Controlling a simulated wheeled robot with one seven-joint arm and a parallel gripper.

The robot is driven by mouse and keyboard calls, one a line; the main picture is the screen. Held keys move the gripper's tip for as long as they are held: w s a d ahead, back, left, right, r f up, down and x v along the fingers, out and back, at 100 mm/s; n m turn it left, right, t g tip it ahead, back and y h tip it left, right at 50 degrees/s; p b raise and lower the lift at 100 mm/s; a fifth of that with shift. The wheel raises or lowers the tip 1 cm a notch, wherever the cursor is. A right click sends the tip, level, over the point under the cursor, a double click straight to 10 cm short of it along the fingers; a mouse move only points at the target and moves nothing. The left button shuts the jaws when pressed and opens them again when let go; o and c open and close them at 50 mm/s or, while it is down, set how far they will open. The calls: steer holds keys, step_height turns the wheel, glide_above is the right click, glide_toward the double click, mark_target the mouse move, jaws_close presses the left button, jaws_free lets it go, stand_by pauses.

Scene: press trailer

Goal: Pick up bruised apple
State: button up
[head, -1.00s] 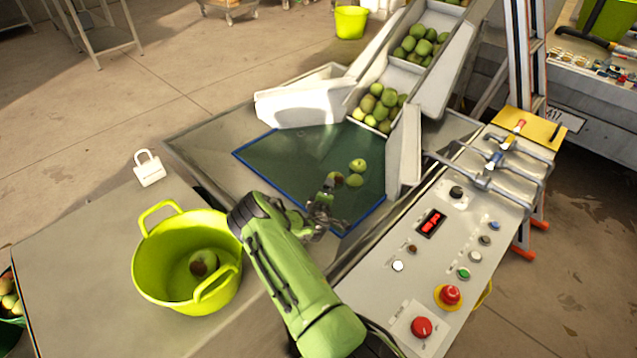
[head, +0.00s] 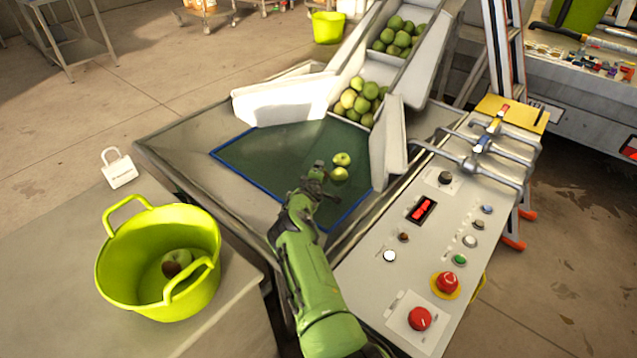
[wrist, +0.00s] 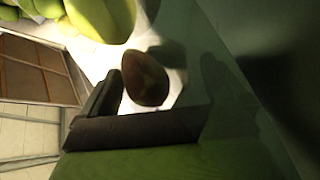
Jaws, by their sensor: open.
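The bruised apple (wrist: 143,78) shows dark brown and red in the wrist view, close beside a dark finger of my gripper. My gripper (head: 316,178) is open, low over the dark green mat (head: 262,160), and hides the bruised apple in the head view. I cannot tell whether the apple is between both fingers or touching one. Two green apples (head: 341,160) lie on the mat just right of my gripper. Another apple with a brown patch (head: 177,262) lies in the lime bucket (head: 120,270).
A chute (head: 408,95) with several green apples (head: 361,98) slopes to the mat between white guides (head: 285,103). The control panel (head: 400,280) with buttons and metal levers is at the right. A white tag-like block (head: 119,171) stands behind the bucket.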

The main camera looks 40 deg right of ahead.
steer(key=shift+r, duration=0.1)
steer(key=c, duration=1.1)
step_height(320, 180, up, 10)
steer(key=p, duration=0.3)
steer(key=shift+r+p, duration=0.1)
steer(key=shift+p, duration=0.3)
steer(key=shift+c, duration=0.2)
